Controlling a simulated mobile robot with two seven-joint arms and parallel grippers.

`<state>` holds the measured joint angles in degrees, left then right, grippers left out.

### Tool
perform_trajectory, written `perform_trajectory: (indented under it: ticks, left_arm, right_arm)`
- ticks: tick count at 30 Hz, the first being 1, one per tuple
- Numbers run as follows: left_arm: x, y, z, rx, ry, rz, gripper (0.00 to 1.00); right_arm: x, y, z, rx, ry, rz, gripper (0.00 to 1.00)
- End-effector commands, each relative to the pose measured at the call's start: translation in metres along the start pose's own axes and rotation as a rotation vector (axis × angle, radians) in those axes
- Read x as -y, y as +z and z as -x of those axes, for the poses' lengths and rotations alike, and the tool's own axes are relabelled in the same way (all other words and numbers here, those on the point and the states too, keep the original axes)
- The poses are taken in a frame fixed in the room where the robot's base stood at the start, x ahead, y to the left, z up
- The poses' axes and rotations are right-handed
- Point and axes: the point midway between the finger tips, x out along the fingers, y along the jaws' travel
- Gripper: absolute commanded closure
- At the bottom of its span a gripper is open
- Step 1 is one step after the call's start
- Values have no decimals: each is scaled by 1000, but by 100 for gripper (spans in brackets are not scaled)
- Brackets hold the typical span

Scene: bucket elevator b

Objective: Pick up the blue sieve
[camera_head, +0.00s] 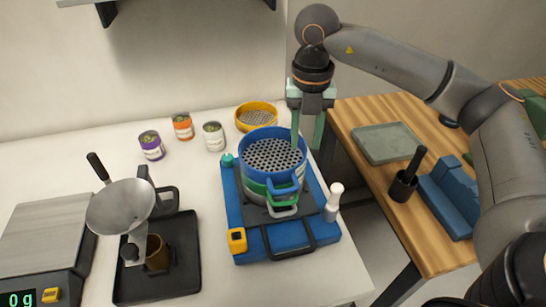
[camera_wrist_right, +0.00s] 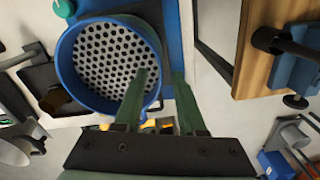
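The blue sieve (camera_head: 275,154), a round blue ring with a perforated grey plate, sits on top of a stack on the blue shaker base (camera_head: 233,205). A green ring shows under it, and blue and green handles face the front. In the right wrist view, the sieve (camera_wrist_right: 112,62) fills the upper left. My right gripper (camera_head: 307,146) points down at the sieve's right rear rim. It is open; in the right wrist view (camera_wrist_right: 160,75) one finger is over the sieve's inside and the other outside its wall. Contact cannot be told. My left gripper is out of view.
A yellow sieve (camera_head: 256,117) and several small cans (camera_head: 214,136) stand behind. A white-handled tool (camera_head: 334,202) is close at right. A metal funnel (camera_head: 121,207) and scale (camera_head: 40,255) stand left. A wooden table (camera_head: 440,238) lies right, beyond a gap.

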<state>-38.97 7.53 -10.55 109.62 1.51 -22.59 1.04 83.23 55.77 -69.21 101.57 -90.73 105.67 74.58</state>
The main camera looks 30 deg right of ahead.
Motion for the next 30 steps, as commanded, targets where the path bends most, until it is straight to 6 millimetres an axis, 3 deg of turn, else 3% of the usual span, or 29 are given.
perform_trajectory:
  ticks: [6,13,24,30]
  left_arm:
    - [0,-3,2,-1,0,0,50]
    - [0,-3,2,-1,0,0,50]
    - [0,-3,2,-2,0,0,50]
    - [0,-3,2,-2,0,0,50]
  right_arm:
    - [1,-1,-23,0,0,-1,60]
    - [1,-1,-24,0,1,-1,60]
    - [0,-1,-24,1,1,-1,100]
    - [0,-1,-24,1,1,-1,100]
